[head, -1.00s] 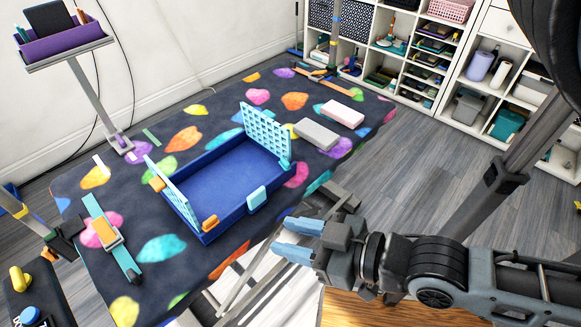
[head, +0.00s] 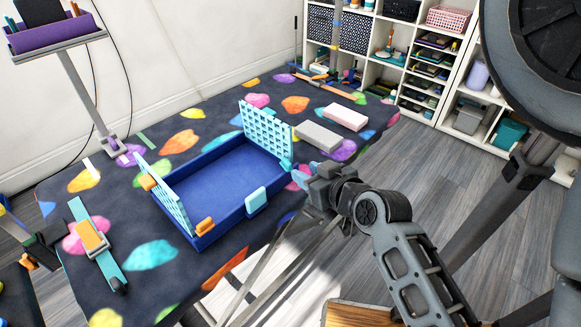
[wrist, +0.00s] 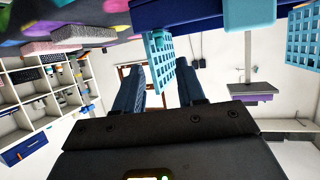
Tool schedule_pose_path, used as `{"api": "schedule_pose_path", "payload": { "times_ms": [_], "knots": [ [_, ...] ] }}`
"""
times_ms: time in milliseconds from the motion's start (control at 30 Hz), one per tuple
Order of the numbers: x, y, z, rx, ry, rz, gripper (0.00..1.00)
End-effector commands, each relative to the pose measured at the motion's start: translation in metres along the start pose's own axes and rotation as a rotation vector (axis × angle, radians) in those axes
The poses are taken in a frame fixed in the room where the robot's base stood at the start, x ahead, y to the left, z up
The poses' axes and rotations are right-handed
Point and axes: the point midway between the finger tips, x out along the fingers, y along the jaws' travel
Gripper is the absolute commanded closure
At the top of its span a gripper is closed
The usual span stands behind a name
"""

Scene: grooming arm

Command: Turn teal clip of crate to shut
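The crate is a dark blue tray (head: 225,176) with light-blue grid panels standing up at its left (head: 168,196) and right (head: 267,133) ends. A small teal clip (head: 287,163) sits at the near edge of the right panel; in the wrist view it appears at the base of that panel (wrist: 157,40). Its exact angle is hard to tell. My gripper (head: 309,174) is just right of the crate's near right corner, apart from the clip. In the wrist view its fingers (wrist: 160,72) are spread and empty, with the right panel beyond them.
A light-blue plate (head: 257,201) is on the crate's front wall. Orange clips (head: 205,226) are on the left panel side. A grey block (head: 318,135) and a pink block (head: 345,117) lie behind my gripper on the spotted table (head: 150,285). Shelves stand at the back right.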

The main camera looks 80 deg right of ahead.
Motion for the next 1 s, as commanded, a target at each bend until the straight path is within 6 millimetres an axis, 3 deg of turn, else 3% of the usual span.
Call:
{"api": "schedule_pose_path", "payload": {
  "times_ms": [533, 933, 1000],
  "knots": [
    [0.068, 0.000, -0.001, 0.001, 0.000, 0.001, 0.61],
    [0.076, 0.000, 0.000, 0.000, -0.001, 0.000, 0.61],
    [0.076, 0.000, 0.000, 0.000, 0.000, 0.000, 0.66]
  ]
}}
